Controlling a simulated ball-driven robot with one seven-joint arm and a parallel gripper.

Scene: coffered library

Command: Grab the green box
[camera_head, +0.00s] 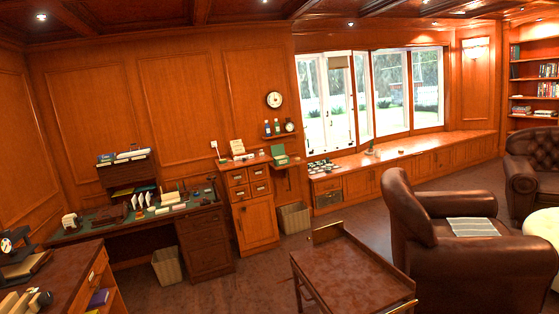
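A small green box (280,152) stands on a narrow wooden wall ledge (286,164), right of the drawer cabinet and left of the window. It looks like a dark green body with a paler green part at the front, but it is too small to tell more. Nothing touches it that I can see. My gripper does not show in this view, so its distance from the box cannot be seen.
A low brown table (350,270) and a leather armchair (460,250) stand in front. A wooden drawer cabinet (255,215), a wastebasket (294,217) and a cluttered desk (205,245) line the wall. Carpet (250,280) is open between the desk and the low table.

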